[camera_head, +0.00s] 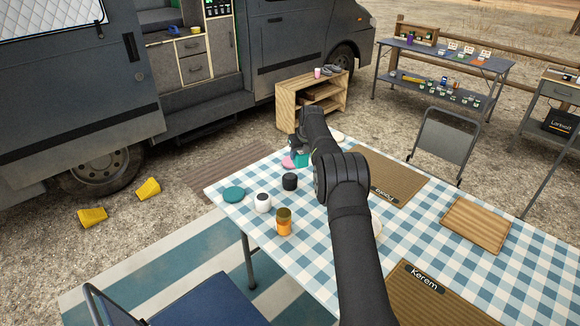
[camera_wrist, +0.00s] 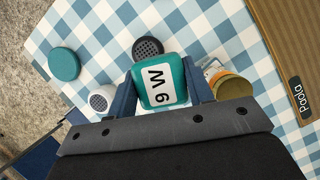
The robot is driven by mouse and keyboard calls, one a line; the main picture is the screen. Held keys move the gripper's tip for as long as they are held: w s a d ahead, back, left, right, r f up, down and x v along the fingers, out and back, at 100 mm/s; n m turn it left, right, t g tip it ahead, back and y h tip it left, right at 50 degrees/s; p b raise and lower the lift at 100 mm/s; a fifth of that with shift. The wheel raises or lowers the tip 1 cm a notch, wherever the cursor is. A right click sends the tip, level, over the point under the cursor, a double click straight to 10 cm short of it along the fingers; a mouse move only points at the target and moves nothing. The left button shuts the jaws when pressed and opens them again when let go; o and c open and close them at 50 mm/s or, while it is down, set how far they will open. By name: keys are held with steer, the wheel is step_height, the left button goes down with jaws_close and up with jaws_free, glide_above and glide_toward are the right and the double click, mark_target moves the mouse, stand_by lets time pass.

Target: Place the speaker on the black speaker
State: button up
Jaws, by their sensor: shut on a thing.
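My gripper (camera_wrist: 163,90) is shut on a teal block-shaped speaker (camera_wrist: 160,68) with a white label reading "9 W", one finger on each side. In the head view the teal speaker (camera_head: 303,158) shows partly behind my wrist. The black speaker (camera_wrist: 148,47), a short round cylinder with a perforated top, stands upright on the table just beyond the held speaker in the wrist view, which overlaps its near edge. In the head view the black speaker (camera_head: 290,182) stands nearer the camera than the held one. I cannot tell the exact height between them.
On the checked table (camera_head: 330,250), a white speaker (camera_head: 263,202), a teal disc (camera_head: 233,194) and an orange jar (camera_head: 284,222) stand near the black speaker. An olive-lidded container (camera_wrist: 236,88) is close to my right finger in the wrist view. A wooden tray (camera_head: 475,222) lies right.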

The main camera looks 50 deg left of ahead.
steer(key=a+f, duration=0.1)
steer(key=s+a, duration=0.1)
steer(key=a+f, duration=0.1)
steer(key=a, duration=0.1)
steer(key=shift+s+a+f, duration=0.1)
steer(key=shift+s+f, duration=0.25)
steer(key=shift+s, duration=0.05)
steer(key=shift+f, duration=1.9)
steer(key=shift+f, duration=0.2)
steer(key=o, duration=1.1)
steer(key=shift+v, duration=0.85)
steer(key=v, duration=1)
steer(key=shift+r, duration=0.3)
